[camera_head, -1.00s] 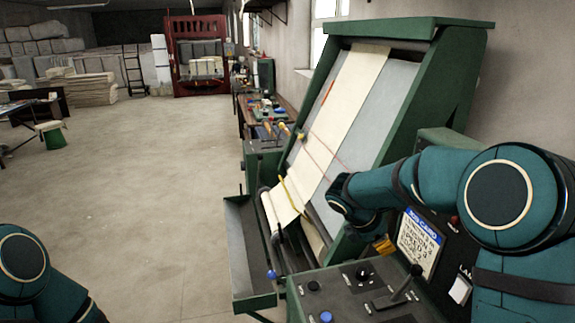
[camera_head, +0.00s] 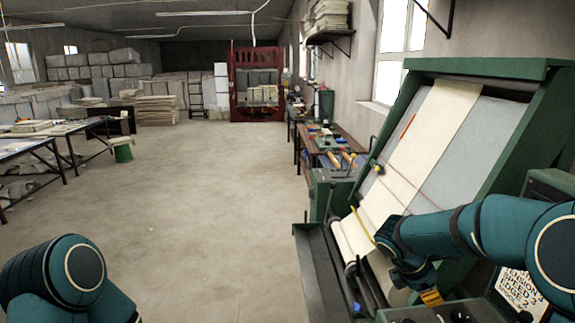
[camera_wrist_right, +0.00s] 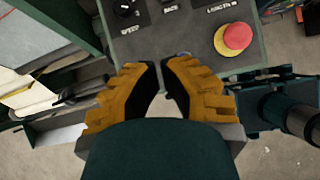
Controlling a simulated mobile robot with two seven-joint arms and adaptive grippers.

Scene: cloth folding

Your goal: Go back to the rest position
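My right gripper (camera_head: 431,297) is at the lower right of the head view, in front of the lower end of a cream cloth (camera_head: 430,135) on a sloped green-framed machine (camera_head: 525,130). It also shows in the right wrist view (camera_wrist_right: 159,64), where its two orange fingers have a narrow gap between the tips and nothing between them. There it is above the floor, just short of a control panel (camera_wrist_right: 190,28). My left arm (camera_head: 70,275) shows at the lower left of the head view; its gripper is out of frame.
The panel carries a red stop button (camera_wrist_right: 237,36). A long green trough (camera_head: 318,270) runs along the machine's front. A tool bench (camera_head: 335,150) stands beyond. The floor (camera_head: 215,220) to the left is open. A red press (camera_head: 257,85) stands at the back.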

